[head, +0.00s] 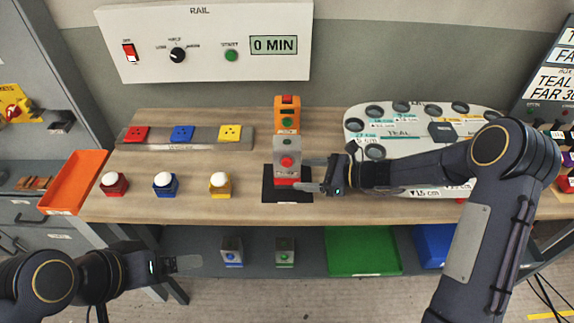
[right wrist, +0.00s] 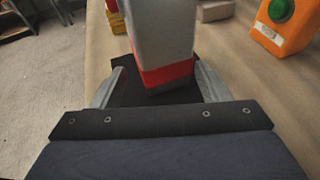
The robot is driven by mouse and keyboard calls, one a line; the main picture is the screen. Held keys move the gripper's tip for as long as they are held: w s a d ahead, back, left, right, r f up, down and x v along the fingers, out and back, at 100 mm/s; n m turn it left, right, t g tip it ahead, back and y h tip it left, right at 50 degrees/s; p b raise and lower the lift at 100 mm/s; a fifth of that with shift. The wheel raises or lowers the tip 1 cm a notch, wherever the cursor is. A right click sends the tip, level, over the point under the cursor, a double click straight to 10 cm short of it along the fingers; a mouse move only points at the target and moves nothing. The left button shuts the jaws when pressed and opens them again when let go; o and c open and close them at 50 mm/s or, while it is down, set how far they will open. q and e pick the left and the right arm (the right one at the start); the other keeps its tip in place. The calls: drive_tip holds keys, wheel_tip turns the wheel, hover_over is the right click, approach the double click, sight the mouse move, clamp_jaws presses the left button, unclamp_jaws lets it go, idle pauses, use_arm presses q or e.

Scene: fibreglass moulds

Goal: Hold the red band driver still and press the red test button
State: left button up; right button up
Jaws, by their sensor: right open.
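The red band driver (head: 287,148) is a grey upright box with a red band round its foot, standing on a black mat (head: 268,193) at the table's middle. A round red button (head: 287,161) shows on its face. My right gripper (head: 302,174) is open, with one finger on either side of the driver's lower part. In the right wrist view the red band (right wrist: 166,75) stands between the two fingers, with a gap visible at the left; contact on the right is unclear. My left gripper (head: 188,263) is low in front of the table, away from the driver; its finger gap cannot be made out.
An orange unit (head: 287,114) stands right behind the driver. Red, blue and yellow blocks with white domes (head: 220,184) stand to the left, near an orange tray (head: 77,181). A white board (head: 390,150) lies right, under my right arm.

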sight(291, 174)
drive_tip(key=b+x, duration=0.1)
drive_tip(key=x, duration=0.2)
drive_tip(key=shift+a+f, duration=0.2)
drive_tip(key=shift+a, duration=0.1)
drive_tip(key=shift+w+a+f+b, duration=0.1)
drive_tip(key=shift+w+a+b, duration=0.15)
drive_tip(key=shift+a+b, duration=0.35)
drive_tip(key=shift+a, duration=0.1)
drive_tip(key=shift+c, duration=0.4)
clamp_jaws()
